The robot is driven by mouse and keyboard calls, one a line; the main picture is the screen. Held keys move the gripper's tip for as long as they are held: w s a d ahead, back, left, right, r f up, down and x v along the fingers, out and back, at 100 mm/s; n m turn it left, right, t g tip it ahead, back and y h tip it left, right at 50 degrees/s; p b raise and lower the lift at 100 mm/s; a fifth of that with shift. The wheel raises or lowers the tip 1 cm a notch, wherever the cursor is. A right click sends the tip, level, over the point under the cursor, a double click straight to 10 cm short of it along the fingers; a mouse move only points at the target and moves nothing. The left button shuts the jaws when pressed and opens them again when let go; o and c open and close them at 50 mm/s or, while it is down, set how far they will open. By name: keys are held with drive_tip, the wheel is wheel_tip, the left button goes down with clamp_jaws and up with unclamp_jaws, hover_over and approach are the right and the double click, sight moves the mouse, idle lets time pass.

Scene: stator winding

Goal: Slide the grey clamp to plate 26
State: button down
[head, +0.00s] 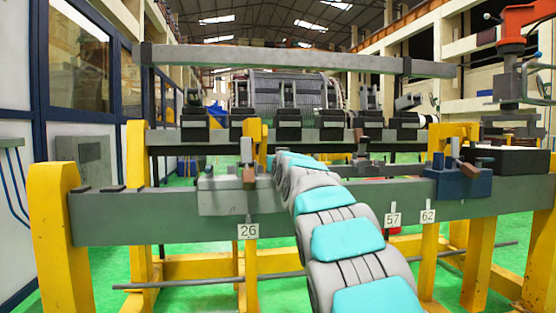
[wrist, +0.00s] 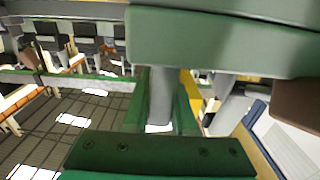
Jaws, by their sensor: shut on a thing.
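The grey clamp (head: 222,197) sits on the front grey-green beam, with an upright grey post and a brown block on its right part. White plate 26 (head: 248,231) hangs just below the beam, under the right part of the clamp. My arm reaches forward to the clamp's right side, and its end is hidden behind my own links in the head view. In the wrist view, my gripper (wrist: 160,95) is shut on the clamp's grey post (wrist: 161,92), which shows between dark green parts. The exact contact is partly hidden.
A blue clamp (head: 460,184) sits on the beam at right. Plates 57 (head: 393,220) and 62 (head: 428,216) hang right of my arm. Yellow posts (head: 58,240) support the beam. A wound stator part (head: 285,90) stands behind.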

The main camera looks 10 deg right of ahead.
drive_tip(key=shift+r, duration=0.1)
drive_tip(key=c, duration=0.7)
unclamp_jaws()
drive_tip(key=shift+w, duration=0.1)
drive_tip(key=s+b, duration=0.1)
drive_tip(key=s, duration=0.7)
drive_tip(key=shift+d, duration=0.1)
